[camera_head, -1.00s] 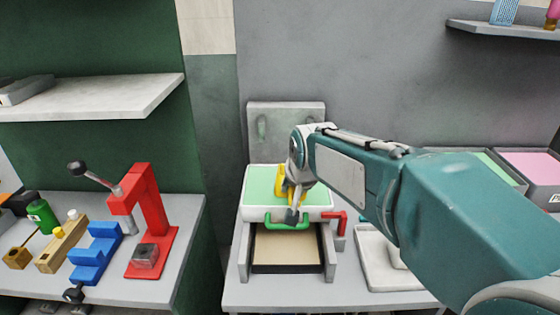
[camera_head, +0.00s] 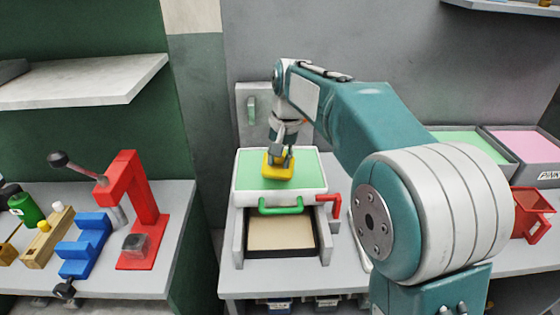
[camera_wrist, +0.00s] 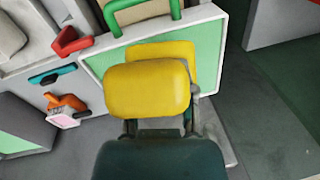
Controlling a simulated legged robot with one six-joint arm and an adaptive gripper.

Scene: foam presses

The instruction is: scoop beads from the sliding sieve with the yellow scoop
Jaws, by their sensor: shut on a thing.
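The yellow scoop (camera_head: 278,165) is held by my gripper (camera_head: 283,150) over the sliding sieve. My gripper is shut on it, and it also shows large in the wrist view (camera_wrist: 148,90). The sieve (camera_head: 245,192) is a white frame with a green surface and a green handle (camera_head: 281,207) at its front. It sits on a grey stand above a beige-bottomed tray (camera_head: 281,233). Individual beads cannot be told apart on the green surface. Whether the scoop touches the surface or holds beads cannot be told.
A red lever (camera_head: 332,204) sticks out right of the sieve. Left, a red press (camera_head: 138,215) and blue fixture (camera_head: 86,248) stand on another table, across a gap. Right are bins with green (camera_head: 465,150) and pink contents (camera_head: 523,152), and a red container (camera_head: 531,213).

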